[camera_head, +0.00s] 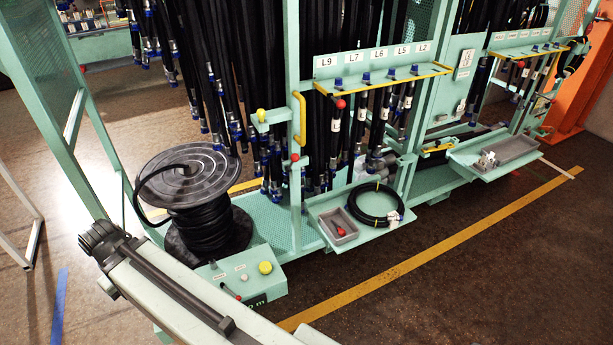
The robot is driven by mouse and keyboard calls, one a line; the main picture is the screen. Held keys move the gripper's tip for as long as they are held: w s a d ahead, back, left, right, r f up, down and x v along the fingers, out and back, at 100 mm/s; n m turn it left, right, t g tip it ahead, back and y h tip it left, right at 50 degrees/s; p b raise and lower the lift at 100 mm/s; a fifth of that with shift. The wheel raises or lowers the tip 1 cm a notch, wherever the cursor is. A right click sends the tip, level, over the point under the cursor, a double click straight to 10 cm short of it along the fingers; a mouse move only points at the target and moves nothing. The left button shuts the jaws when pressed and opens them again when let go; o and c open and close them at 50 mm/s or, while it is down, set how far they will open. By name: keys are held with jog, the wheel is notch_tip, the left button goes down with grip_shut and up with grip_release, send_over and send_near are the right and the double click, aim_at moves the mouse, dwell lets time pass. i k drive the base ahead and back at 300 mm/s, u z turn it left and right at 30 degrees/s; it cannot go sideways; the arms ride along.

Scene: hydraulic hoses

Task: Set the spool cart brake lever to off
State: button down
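The spool cart's black spool (207,168) stands at the left, wound with black hose (205,222). A light green control box (243,268) sits in front of it, with a yellow round button (265,267) and small labels too small to read. A small lever with a red tip (231,291) is on the box's lower left; I take it for the brake lever, but cannot read its setting. My arm crosses the lower left foreground and covers part of the box's front. My gripper is not in view.
Hoses hang in the green rack behind. A tray with a coiled hose (376,204) and a grey bin (338,226) juts out right of the box. A green post (294,205) with a red knob (294,157) stands between. Floor beyond the yellow line (420,260) is clear.

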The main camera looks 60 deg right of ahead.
aim_at(294, 157)
jog(key=k, duration=1.05)
jog(key=u, duration=0.25)
jog(key=i, duration=0.9)
jog(key=z, duration=0.35)
jog(key=i, duration=0.95)
jog(key=z, duration=0.85)
